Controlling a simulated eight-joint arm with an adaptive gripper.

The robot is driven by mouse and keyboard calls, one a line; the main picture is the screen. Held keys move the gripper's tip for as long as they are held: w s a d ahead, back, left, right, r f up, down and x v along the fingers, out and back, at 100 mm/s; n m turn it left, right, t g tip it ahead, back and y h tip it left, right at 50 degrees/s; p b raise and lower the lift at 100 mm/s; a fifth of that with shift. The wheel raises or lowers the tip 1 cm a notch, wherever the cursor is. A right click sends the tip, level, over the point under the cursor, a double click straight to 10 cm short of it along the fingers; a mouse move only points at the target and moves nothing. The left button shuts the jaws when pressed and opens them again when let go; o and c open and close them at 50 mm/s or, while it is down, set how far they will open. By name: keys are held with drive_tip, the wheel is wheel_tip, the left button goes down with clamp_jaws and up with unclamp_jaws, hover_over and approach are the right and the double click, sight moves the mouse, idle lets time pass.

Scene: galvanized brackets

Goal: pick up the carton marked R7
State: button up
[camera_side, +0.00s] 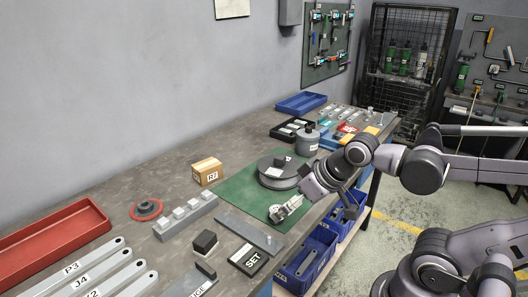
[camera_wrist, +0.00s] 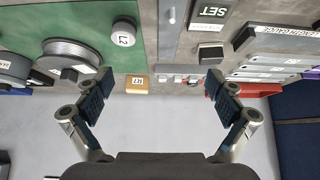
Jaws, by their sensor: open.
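The carton marked R7 (camera_side: 206,171) is a small brown box standing on the grey workbench, left of the green mat. It also shows in the wrist view (camera_wrist: 137,83), small, near the bench's far edge and between my two fingers, with its label upside down. My gripper (camera_side: 288,209) is above the front part of the green mat, to the right of the carton and apart from it. In the wrist view its two fingers (camera_wrist: 158,80) are spread wide with nothing between them at close range.
The green mat (camera_side: 237,190) bears a dark spool (camera_side: 278,172). A stepped grey block (camera_side: 185,216) lies in front of the carton, and a red ringed part (camera_side: 146,209) to its left. A red tray (camera_side: 50,243) is at the far left.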

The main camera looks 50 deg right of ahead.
idle(0.3)
drive_tip(key=w+d+r, duration=0.1)
drive_tip(key=w+r, duration=0.4)
drive_tip(key=w, duration=0.3)
drive_tip(key=m+g, duration=0.2)
drive_tip(key=g, duration=0.1)
hover_over(208, 165)
drive_tip(key=s+a, duration=0.1)
drive_tip(key=s, duration=0.3)
wheel_tip(208, 165, down, 7)
drive_tip(key=shift+h, duration=0.3)
drive_tip(key=shift+w+d+x, duration=0.15)
drive_tip(key=shift+w+x, duration=0.05)
drive_tip(key=shift+x, duration=2.7)
drive_tip(key=shift+w+d+x, duration=0.1)
drive_tip(key=shift+w+x, duration=0.05)
drive_tip(key=shift+x, duration=2.75)
drive_tip(key=shift+r, duration=0.15)
drive_tip(key=c, duration=1.2)
